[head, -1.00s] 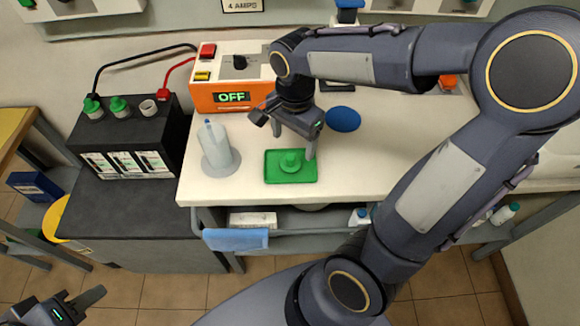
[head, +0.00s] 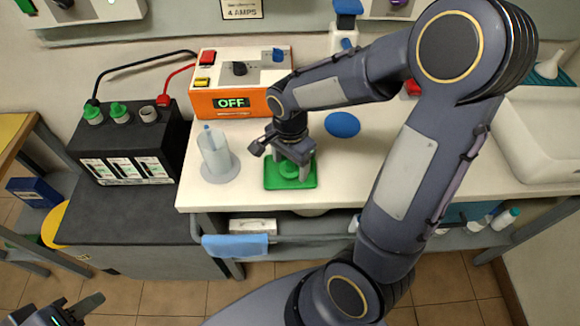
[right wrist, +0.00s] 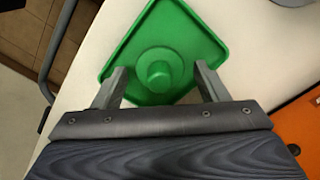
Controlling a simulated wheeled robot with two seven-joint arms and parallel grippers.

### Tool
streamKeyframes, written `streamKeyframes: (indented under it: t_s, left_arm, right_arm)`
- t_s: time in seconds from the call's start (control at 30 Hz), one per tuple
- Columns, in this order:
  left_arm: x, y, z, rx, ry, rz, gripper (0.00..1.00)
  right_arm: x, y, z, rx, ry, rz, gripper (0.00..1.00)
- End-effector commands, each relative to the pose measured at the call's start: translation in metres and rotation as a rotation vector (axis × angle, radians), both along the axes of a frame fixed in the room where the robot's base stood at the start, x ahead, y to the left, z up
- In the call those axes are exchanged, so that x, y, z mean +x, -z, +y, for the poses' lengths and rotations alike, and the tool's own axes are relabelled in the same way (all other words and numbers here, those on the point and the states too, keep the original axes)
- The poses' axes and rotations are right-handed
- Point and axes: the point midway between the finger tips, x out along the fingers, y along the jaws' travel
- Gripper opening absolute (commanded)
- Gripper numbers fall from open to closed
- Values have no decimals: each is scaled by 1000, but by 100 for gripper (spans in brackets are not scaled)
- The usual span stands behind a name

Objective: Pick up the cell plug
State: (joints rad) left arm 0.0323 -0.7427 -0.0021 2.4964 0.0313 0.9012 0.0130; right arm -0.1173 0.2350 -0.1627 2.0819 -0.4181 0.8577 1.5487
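The cell plug (head: 291,171) is green with a round raised knob and lies on a green tray (head: 272,184) on the white bench. In the right wrist view the cell plug (right wrist: 159,74) sits near the tray's middle. My right gripper (head: 290,163) is just above the tray. In the right wrist view it (right wrist: 162,85) is open, one finger on each side of the knob, with gaps to both. My left gripper (head: 78,309) is at the bottom left, partly cut off, away from the bench.
A black battery (head: 128,142) with two green plugs and one open grey port stands left. An orange charger (head: 230,101) reading OFF is behind. A clear cylinder (head: 213,152) on a grey base stands left of the tray; a blue oval (head: 342,124) lies behind right.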

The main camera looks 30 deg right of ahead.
Motion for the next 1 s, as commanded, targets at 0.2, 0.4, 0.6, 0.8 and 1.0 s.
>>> streamKeyframes:
  t_s: [0.2,0.4,0.6,0.8,1.0]
  left_arm:
    - [0,0,0,0,0,0,36]
    - [0,0,0,0,0,0,36]
    - [0,0,0,0,0,0,36]
    - [0,-1,0,0,0,0,36]
    - [0,-3,0,0,0,0,36]
  right_arm:
    - [0,0,0,0,0,0,38]
    - [0,0,0,0,0,0,26]
    - [0,-1,0,0,0,-1,26]
    - [1,-12,0,0,-1,-3,26]
    - [-7,-44,6,2,-3,-7,26]
